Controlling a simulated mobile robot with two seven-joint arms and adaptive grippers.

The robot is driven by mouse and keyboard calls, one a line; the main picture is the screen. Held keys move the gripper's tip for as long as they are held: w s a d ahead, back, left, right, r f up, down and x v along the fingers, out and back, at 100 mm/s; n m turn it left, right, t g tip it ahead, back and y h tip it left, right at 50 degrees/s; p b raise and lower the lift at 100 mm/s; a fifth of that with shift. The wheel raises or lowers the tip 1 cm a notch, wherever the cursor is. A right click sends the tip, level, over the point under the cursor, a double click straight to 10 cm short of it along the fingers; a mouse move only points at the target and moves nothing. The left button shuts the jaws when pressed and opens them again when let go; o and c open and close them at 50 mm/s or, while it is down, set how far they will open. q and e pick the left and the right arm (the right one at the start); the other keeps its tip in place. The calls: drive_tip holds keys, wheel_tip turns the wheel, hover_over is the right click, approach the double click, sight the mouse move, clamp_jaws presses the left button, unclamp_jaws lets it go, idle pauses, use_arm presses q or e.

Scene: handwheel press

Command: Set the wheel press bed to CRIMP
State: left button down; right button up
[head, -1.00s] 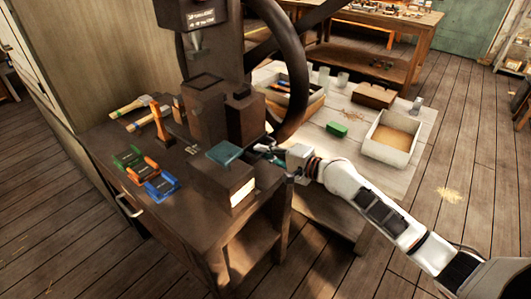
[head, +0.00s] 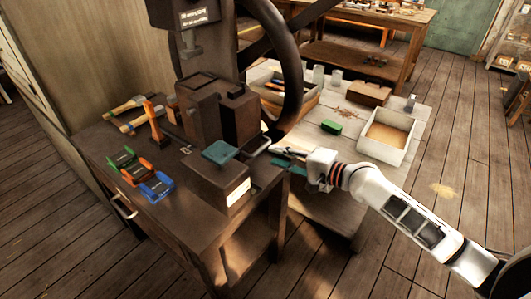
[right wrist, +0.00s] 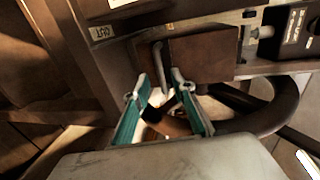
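The handwheel press (head: 205,55) stands on a dark wooden bench, with its large dark wheel (head: 298,90) on the right side. Below it are dark brown press blocks (head: 215,112). My right gripper (head: 274,156) is at the bench's right edge, beside the press. In the right wrist view its two teal fingers (right wrist: 155,92) are apart. A thin metal bar handle (right wrist: 160,68) stands in front of and between the fingertips, by a brown block (right wrist: 203,57); contact cannot be told. A small label (right wrist: 102,32) there seems to read CUT or OUT. My left gripper is out of view.
A teal-topped box (head: 220,152) stands close to my right gripper. A pale table behind holds a white tray (head: 385,136) and a green block (head: 331,127).

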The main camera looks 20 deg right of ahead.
drive_tip(key=v, duration=0.3)
drive_tip(key=shift+s+d+r, duration=0.15)
drive_tip(key=shift+s+d, duration=0.05)
drive_tip(key=shift+s, duration=0.15)
use_arm(q)
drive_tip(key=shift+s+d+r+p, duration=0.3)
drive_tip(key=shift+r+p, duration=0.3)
drive_tip(key=shift+p, duration=0.6)
use_arm(e)
drive_tip(key=s+a+f+n+g+h, duration=0.1)
drive_tip(key=s+f+n+h, duration=0.6)
drive_tip(key=s+f+n, duration=0.7)
drive_tip(key=s+a+f, duration=0.1)
drive_tip(key=s+f, duration=0.9)
drive_tip(key=s, duration=0.3)
drive_tip(key=shift+a+f+n+g, duration=0.2)
drive_tip(key=shift+f+n+g, duration=0.1)
drive_tip(key=shift+n, duration=0.1)
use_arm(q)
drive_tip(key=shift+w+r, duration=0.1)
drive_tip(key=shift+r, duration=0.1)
use_arm(e)
drive_tip(key=shift+w, duration=0.1)
